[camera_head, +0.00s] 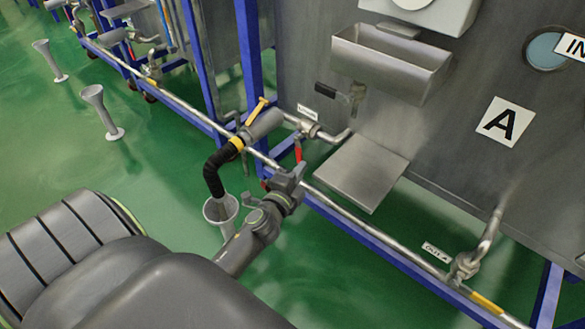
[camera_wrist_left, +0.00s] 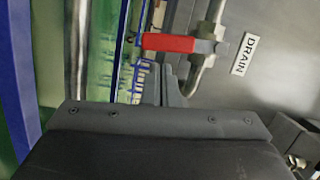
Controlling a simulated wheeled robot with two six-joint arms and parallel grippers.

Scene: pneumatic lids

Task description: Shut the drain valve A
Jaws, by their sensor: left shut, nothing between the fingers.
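The drain valve on tank A has a red lever handle (camera_head: 298,150), and it sits on a short pipe elbow low on the tank. In the left wrist view the red handle (camera_wrist_left: 168,43) lies across the picture, beside the DRAIN label (camera_wrist_left: 244,54). My left gripper (camera_head: 299,169) is just below the red handle in the head view. In the left wrist view its shut, empty fingers (camera_wrist_left: 163,75) are close under the handle; I cannot tell whether they touch it. My right gripper is not in view.
The tank carries a big A sign (camera_head: 505,121). A grey plate (camera_head: 361,172) juts out right of my gripper. A black hose (camera_head: 213,172) hangs into a grey funnel (camera_head: 211,212) at the left. A blue frame with a pipe rail runs along the tank's foot.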

